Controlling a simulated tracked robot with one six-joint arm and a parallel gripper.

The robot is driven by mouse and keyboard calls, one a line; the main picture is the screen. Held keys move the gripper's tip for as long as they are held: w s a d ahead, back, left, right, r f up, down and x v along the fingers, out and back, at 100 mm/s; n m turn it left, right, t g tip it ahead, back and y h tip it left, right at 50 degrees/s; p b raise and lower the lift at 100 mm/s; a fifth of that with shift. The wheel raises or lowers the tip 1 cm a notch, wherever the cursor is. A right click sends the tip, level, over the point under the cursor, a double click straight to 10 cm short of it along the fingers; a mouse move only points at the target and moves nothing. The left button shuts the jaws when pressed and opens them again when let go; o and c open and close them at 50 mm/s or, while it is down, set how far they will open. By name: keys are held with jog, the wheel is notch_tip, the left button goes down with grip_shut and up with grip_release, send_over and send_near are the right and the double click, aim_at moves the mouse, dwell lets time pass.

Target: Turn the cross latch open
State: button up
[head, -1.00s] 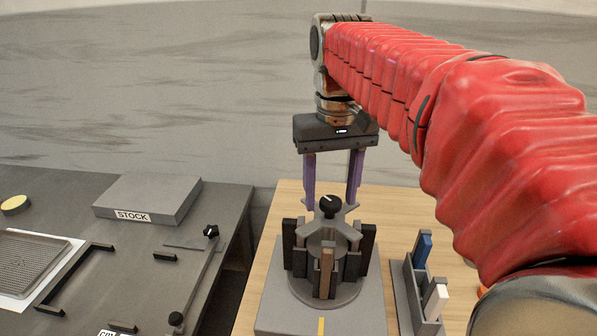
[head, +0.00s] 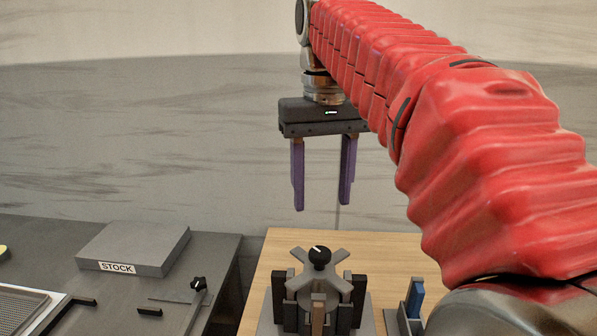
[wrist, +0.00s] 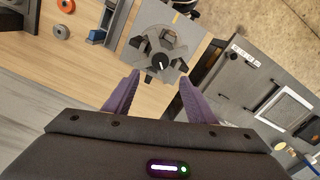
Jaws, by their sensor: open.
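The cross latch (head: 298,268) is a grey cross with a black knob (head: 320,257) that has a white mark on top. It sits on a round fixture ringed by several dark upright blocks and one brown block (head: 318,312). In the wrist view, the black knob (wrist: 163,60) shows at the centre of the fixture on a grey plate (wrist: 183,31). My gripper (head: 322,205), with two purple fingers, is open and empty. It hangs above the latch, clear of the knob. In the wrist view its fingers (wrist: 152,82) point toward the fixture with a gap between them.
A small rack with a blue block (head: 415,299) stands right of the fixture. To the left, a dark table holds the STOCK box (head: 135,248) and a lever with a black knob (head: 198,284). The wooden table (head: 385,248) is bare behind the fixture.

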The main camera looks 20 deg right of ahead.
jog(key=shift+r, duration=1.45)
jog(key=shift+s, duration=0.1)
